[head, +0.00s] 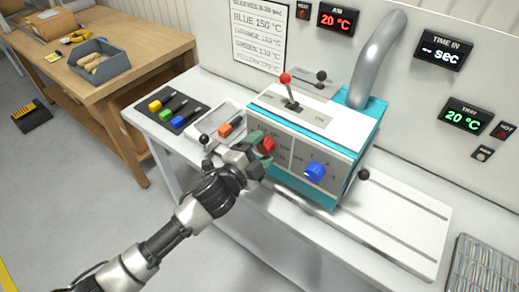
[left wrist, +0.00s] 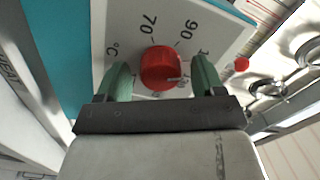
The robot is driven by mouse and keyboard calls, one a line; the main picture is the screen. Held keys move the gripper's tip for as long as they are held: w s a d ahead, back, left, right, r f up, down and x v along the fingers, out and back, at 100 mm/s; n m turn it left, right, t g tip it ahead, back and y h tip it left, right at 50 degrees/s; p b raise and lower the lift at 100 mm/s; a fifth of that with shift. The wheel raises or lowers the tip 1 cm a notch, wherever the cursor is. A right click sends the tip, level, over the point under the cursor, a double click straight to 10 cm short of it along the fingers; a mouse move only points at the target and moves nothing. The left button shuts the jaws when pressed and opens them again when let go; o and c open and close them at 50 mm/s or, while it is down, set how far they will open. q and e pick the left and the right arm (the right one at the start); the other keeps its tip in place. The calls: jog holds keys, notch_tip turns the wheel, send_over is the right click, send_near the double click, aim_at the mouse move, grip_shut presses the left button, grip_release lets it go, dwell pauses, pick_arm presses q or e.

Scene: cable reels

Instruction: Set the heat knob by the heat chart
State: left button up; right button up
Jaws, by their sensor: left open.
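The red heat knob (head: 268,145) is on the front of the white and teal machine (head: 318,137). In the left wrist view the red knob (left wrist: 160,68) sits on a dial plate with 70 and 90 readable; other numbers are partly hidden. A pale mark is at the knob's lower right. My left gripper (head: 260,150) is open; in its wrist view the green fingers (left wrist: 162,80) stand on either side of the knob, with gaps. The heat chart (head: 258,32) hangs on the wall; BLUE 150 °C reads clearest, other lines are less clear. My right gripper is not in view.
A blue knob (head: 315,171) is right of the red one. A red-topped lever (head: 286,78) stands on the machine. A black tray (head: 197,109) holds yellow, green and blue pieces; an orange piece (head: 231,124) lies nearby. Wall displays (head: 338,19) read 20 °C. A wire rack (head: 484,265) is at lower right.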

pick_arm(q)
jog(key=shift+s+a, duration=0.1)
jog(key=b+v, duration=0.2)
jog(key=v, duration=0.8)
jog(key=shift+s+a, duration=0.15)
jog(key=shift+s, duration=0.05)
